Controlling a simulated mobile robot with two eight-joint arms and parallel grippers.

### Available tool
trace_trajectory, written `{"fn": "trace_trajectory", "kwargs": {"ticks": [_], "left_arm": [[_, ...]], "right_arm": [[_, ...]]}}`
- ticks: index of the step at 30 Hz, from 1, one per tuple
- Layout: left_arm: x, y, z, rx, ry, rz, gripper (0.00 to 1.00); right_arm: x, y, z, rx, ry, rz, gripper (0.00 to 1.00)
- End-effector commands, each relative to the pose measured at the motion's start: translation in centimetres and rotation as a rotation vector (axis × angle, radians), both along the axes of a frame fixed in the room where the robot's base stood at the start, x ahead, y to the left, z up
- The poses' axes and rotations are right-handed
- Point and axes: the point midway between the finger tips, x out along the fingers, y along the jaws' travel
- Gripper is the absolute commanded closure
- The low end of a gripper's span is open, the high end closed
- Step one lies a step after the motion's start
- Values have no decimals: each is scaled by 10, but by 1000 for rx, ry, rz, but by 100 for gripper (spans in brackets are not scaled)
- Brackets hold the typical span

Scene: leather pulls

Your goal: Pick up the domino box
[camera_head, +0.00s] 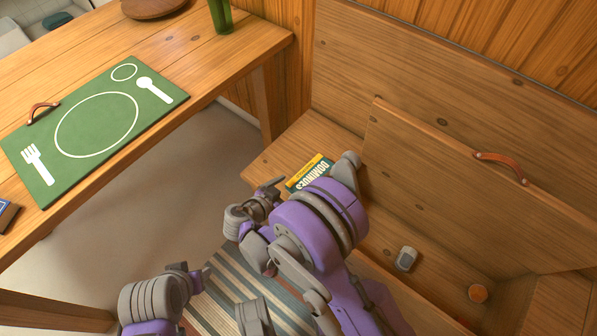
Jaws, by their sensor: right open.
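The domino box (306,172), green and yellow with "DOMINOES" lettering, lies on the wooden bench seat (270,165) left of the raised lid. Its lower part is hidden by my right gripper and wrist.
A raised bench lid (440,165) with a leather pull (500,166) stands behind an open compartment. Inside are a grey item (405,259) and an orange round item (477,293). The table (190,50) at left carries a green place-setting board (100,122). A striped rug (228,283) lies below.

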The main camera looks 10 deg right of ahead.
Motion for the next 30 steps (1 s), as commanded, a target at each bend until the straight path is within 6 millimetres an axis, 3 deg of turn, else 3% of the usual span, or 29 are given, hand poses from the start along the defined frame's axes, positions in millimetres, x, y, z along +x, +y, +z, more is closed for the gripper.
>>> {"fn": "trace_trajectory", "kwargs": {"ticks": [24, 30], "left_arm": [[4, 0, -27, 0, 7, 0, 50], [4, 0, -29, 0, 7, 0, 50]], "right_arm": [[51, -62, -51, -1, -10, -6, 0], [59, -72, -56, 0, -10, -3, 0]]}}
